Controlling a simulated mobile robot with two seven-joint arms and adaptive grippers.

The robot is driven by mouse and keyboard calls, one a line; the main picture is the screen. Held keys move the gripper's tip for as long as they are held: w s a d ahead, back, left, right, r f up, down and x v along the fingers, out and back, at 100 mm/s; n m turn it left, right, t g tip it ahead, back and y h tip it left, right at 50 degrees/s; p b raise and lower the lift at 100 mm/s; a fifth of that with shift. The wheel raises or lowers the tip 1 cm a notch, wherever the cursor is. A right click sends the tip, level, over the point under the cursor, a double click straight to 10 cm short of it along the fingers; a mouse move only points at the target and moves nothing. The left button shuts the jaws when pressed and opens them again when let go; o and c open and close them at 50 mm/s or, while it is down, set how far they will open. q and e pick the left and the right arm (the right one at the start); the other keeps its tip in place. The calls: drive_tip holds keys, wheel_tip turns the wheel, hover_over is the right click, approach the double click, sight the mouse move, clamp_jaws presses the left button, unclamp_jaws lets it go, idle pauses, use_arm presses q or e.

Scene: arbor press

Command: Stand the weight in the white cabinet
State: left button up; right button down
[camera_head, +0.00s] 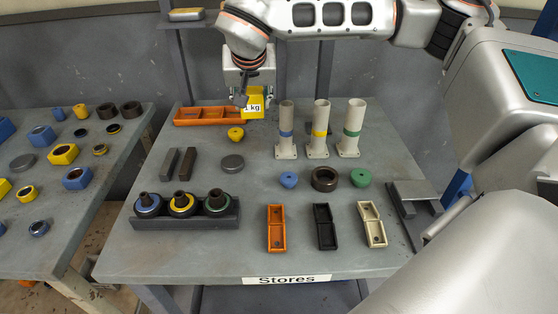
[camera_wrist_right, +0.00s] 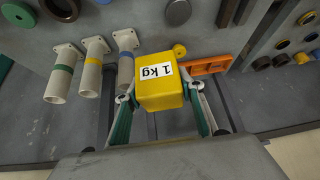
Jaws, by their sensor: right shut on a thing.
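The weight is a yellow block (camera_head: 253,112) with a white "1 kg" label. My right gripper (camera_head: 243,98) is shut on it and holds it over the back of the stores table, next to the orange tray. In the right wrist view the weight (camera_wrist_right: 162,98) sits between the two fingers of my right gripper (camera_wrist_right: 163,110), its label facing the camera. The weight hides part of the table behind it. The white cabinet is in neither view. My left gripper is not in view.
An orange divided tray (camera_head: 208,116) lies behind a small yellow part (camera_head: 236,133). Three upright tubes with blue, yellow and green bands (camera_head: 320,130) stand right of the weight. Small bins, bushings and a dark holder (camera_head: 187,216) fill the front. Another table (camera_head: 40,250) stands left.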

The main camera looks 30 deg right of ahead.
drive_tip(key=shift+w+d+f, duration=0.9)
drive_tip(key=shift+d+f, duration=0.05)
drive_tip(key=shift+d, duration=0.25)
hover_over(261, 164)
drive_tip(key=s+a, duration=0.1)
drive_tip(key=s, duration=0.1)
wheel_tip(261, 164, down, 15)
drive_tip(key=shift+a+r, duration=0.1)
drive_tip(key=shift+a, duration=0.05)
drive_tip(key=shift+f, duration=2.3)
drive_tip(key=shift+f, duration=0.1)
drive_tip(key=c, duration=1.6)
unclamp_jaws()
drive_tip(key=shift+s+f, duration=0.1)
drive_tip(key=shift+f, duration=0.1)
drive_tip(key=o, duration=0.3)
drive_tip(key=shift+r, duration=0.15)
